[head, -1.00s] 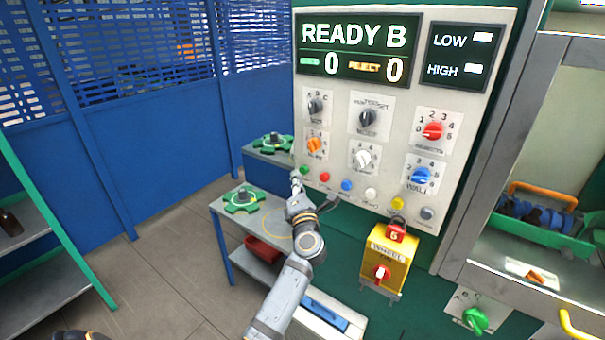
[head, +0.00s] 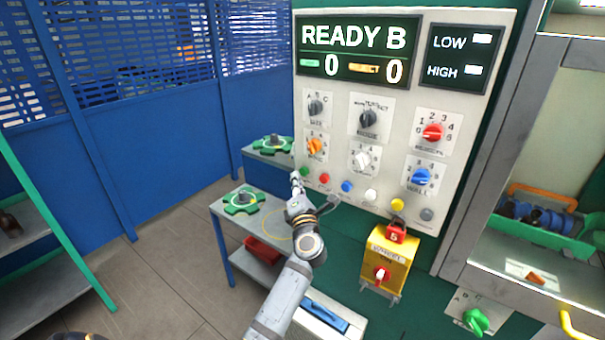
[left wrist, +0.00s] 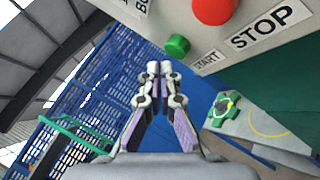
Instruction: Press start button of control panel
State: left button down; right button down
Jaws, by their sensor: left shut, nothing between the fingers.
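The control panel (head: 395,200) is a pale upright board with a display reading "READY B". Its green start button (head: 304,171) is at the lower left of the button row, beside the red stop button (head: 324,179). In the left wrist view the green start button (left wrist: 177,46) sits next to the "START" label, left of the red stop button (left wrist: 214,8). My left gripper (head: 296,178) is shut and empty, its tips just below and left of the green button. In the wrist view its fingertips (left wrist: 160,68) appear below the button, apart from it. My right gripper is not in view.
A yellow box (head: 389,258) with a red knob is mounted below the panel. Small tables with green fixtures (head: 243,201) stand left of the panel. Shelves (head: 35,245) stand at far left. A green crate (head: 540,232) lies at the right.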

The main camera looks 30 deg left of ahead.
pick_arm(q)
jog(key=shift+w, duration=0.15)
jog(key=shift+w, duration=0.3)
